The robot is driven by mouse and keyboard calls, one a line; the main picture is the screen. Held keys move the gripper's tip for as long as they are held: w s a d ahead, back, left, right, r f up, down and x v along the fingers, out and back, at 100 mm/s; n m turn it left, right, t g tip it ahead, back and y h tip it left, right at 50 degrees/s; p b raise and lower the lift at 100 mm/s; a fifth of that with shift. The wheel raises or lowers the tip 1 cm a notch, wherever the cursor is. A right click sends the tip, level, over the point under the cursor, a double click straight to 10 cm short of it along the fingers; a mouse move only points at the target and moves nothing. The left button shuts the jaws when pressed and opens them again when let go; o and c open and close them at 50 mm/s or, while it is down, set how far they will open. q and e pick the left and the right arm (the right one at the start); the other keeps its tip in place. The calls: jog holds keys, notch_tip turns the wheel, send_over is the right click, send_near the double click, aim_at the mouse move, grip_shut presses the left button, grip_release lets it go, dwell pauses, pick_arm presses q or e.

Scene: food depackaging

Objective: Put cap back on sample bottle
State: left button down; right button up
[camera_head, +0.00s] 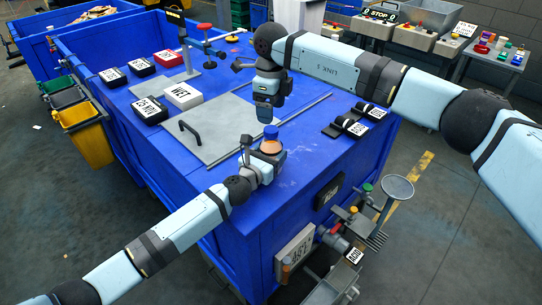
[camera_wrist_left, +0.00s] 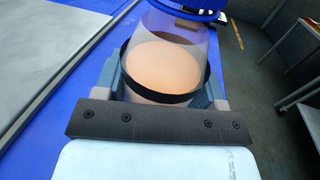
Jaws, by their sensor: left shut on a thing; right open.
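The sample bottle (camera_head: 270,147) is clear with orange-tan contents and stands upright near the front corner of the blue worktop. My left gripper (camera_head: 265,157) is shut around its body; the bottle also fills the middle of the left wrist view (camera_wrist_left: 165,70). A blue cap (camera_head: 271,131) shows at the bottle's top, and its blue edge is cut off at the top of the left wrist view (camera_wrist_left: 190,12). I cannot tell whether it is fully seated. My right gripper (camera_head: 267,104) is open, points down just above the cap and appears apart from it.
A grey plate with a black handle (camera_head: 190,130) lies left of the bottle. Black and white labelled boxes (camera_head: 150,110) sit further left, and a stand with a red knob (camera_head: 204,27) is behind. Small labelled blocks (camera_head: 354,127) lie at the right edge.

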notch_tip(320, 180, up, 6)
dwell(0.4)
pick_arm(q)
jog(key=shift+c, duration=0.6)
grip_release()
jog(key=shift+s, duration=0.1)
jog(key=p+v, duration=0.1)
jog(key=v, duration=1.2)
jog(key=shift+s+a, duration=0.15)
jog(key=shift+s, duration=0.15)
pick_arm(e)
jog(key=shift+r, duration=0.5)
